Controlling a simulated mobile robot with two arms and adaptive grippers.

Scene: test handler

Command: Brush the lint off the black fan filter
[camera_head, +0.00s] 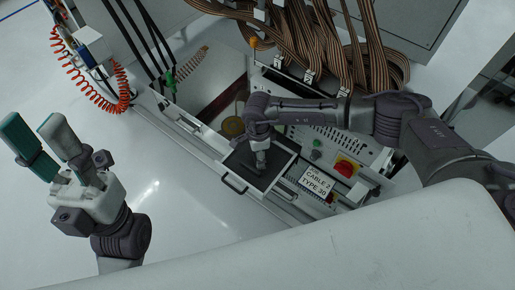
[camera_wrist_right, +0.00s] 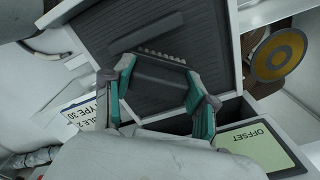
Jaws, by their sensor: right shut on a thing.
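The black fan filter (camera_head: 243,176) is a dark ribbed panel in a light pull-out frame with a handle. It also fills the upper middle of the right wrist view (camera_wrist_right: 105,40). My right gripper (camera_head: 262,162) is over the filter. In the right wrist view its teal-padded fingers (camera_wrist_right: 160,92) are shut on a dark brush (camera_wrist_right: 158,75), whose knobbly bristle row faces the filter. I cannot tell whether the bristles touch it. No lint can be made out. My left gripper (camera_head: 33,130) is open and empty, out at the left over the floor.
A CABLE 2 TYPE 30 sign (camera_head: 318,186) and a red-and-yellow switch (camera_head: 345,167) are right of the filter. An OFFSET label (camera_wrist_right: 252,146) lies near the gripper. Brown cables (camera_head: 310,45) hang behind. A coiled orange hose (camera_head: 115,88) is at upper left. The left floor is clear.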

